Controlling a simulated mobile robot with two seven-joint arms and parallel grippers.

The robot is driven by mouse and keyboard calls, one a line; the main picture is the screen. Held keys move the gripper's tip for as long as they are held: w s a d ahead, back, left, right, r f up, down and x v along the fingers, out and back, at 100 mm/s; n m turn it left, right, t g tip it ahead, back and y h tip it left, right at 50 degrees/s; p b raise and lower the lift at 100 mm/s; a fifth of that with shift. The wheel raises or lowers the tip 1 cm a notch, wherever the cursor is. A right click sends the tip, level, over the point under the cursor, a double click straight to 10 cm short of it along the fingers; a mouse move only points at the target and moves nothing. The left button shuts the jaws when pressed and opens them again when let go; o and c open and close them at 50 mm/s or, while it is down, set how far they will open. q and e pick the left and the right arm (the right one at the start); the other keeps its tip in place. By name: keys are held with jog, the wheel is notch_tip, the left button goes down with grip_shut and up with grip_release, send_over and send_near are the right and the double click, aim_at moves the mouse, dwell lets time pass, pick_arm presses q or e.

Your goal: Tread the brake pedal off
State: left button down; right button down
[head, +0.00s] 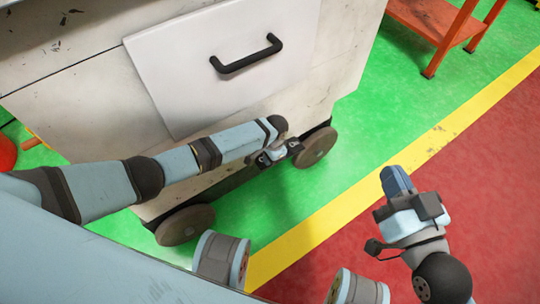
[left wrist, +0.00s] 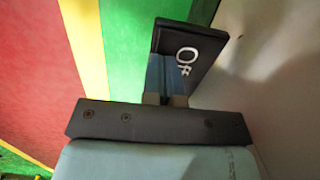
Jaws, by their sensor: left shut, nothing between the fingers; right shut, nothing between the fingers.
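The brake pedal (left wrist: 208,42) is a dark plate with white lettering, of which "OF" can be read. It shows in the left wrist view just beyond my left gripper (left wrist: 168,70), whose shut blue fingers overlap its lower left part. I cannot tell whether they touch it. In the head view my left gripper (head: 268,158) is low at the cart's bottom edge, between two wheels, and the pedal cannot be made out clearly there. My right gripper (head: 396,180) is shut and empty over the floor at the right, away from the cart.
The worn white cart (head: 80,115) has a drawer front with a black handle (head: 246,54) and brown wheels (head: 316,148). An orange stand (head: 436,22) is at the top right. The green floor right of the cart, the yellow line (head: 440,135) and the red floor are clear.

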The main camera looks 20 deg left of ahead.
pick_arm(q)
jog(key=shift+s+a+f+t+h+p, duration=0.3)
jog(key=shift+s+t+h+p, duration=0.25)
jog(key=shift+p, duration=0.4)
jog(key=shift+a+f+t+h+p, duration=0.1)
jog(key=shift+f+t+h+p, duration=0.3)
jog(key=shift+f+t, duration=0.2)
jog(key=shift+f, duration=0.3)
pick_arm(e)
jog(key=r, duration=0.2)
jog(key=r+t, duration=0.1)
jog(key=r, duration=0.1)
jog(key=r+t, duration=0.1)
jog(key=shift+s+d+r+m, duration=0.25)
jog(key=shift+r+m, duration=0.05)
jog(key=shift+r, duration=0.1)
